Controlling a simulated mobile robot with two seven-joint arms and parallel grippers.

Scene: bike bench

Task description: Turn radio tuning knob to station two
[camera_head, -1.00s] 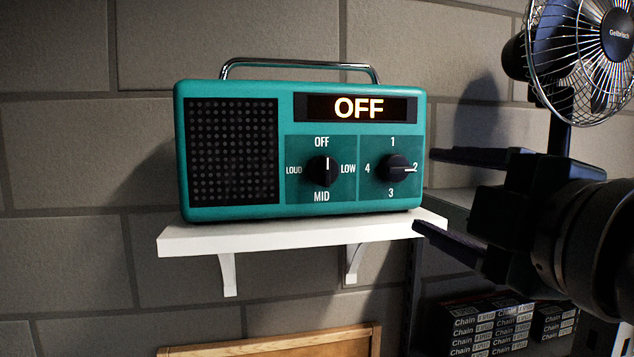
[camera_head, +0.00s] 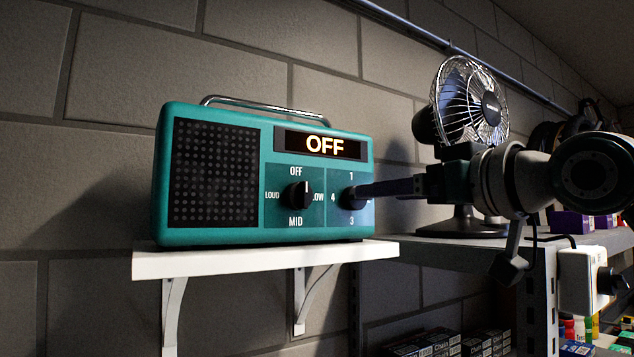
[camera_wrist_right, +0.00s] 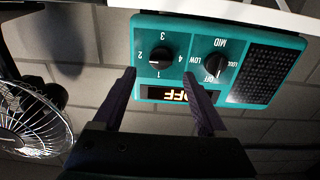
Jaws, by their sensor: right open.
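The teal radio (camera_head: 210,235) stands on a white wall shelf. Its display (camera_head: 322,145) reads OFF. The volume knob (camera_head: 298,194) has its white mark up toward OFF. The tuning knob (camera_head: 352,199) sits among labels 1 to 4; the finger hides label 2 in the head view, and its pointer is not clear. In the right wrist view, upside down, the tuning knob (camera_wrist_right: 161,58) shows with all its labels. My right gripper (camera_head: 362,191) is open and faces the radio. In the wrist view its fingertips (camera_wrist_right: 160,75) lie either side of the knob, apart from it.
The white shelf (camera_head: 200,265) ends just right of the radio. A desk fan (camera_head: 465,105) stands behind my right arm on a metal shelf. A white box with a black dial (camera_head: 585,280) is at right. Chain boxes (camera_head: 440,343) lie below.

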